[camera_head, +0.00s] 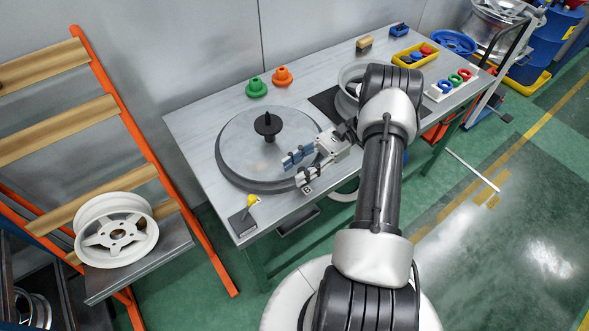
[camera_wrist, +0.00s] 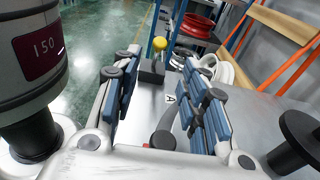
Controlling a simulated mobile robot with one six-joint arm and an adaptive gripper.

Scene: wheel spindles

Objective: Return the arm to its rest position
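My gripper (camera_head: 301,168) is over the front right part of the round turntable (camera_head: 232,172) on the metal bench, to the right of the black spindle (camera_head: 267,126). Its fingers, with blue pads, point left. In the wrist view my gripper (camera_wrist: 165,97) has its two fingers well apart with nothing held between them. The black spindle also shows at the right edge of the wrist view (camera_wrist: 299,140). My arm reaches over the bench's front edge and hides part of a white wheel (camera_head: 347,84) on a dark mat.
A yellow-knobbed lever (camera_head: 251,201) stands at the bench's front left corner. Green (camera_head: 256,88) and orange (camera_head: 282,77) cones stand along the back. A yellow tray (camera_head: 415,54) and coloured rings (camera_head: 455,80) are at right. Another white wheel (camera_head: 116,230) sits on the left rack.

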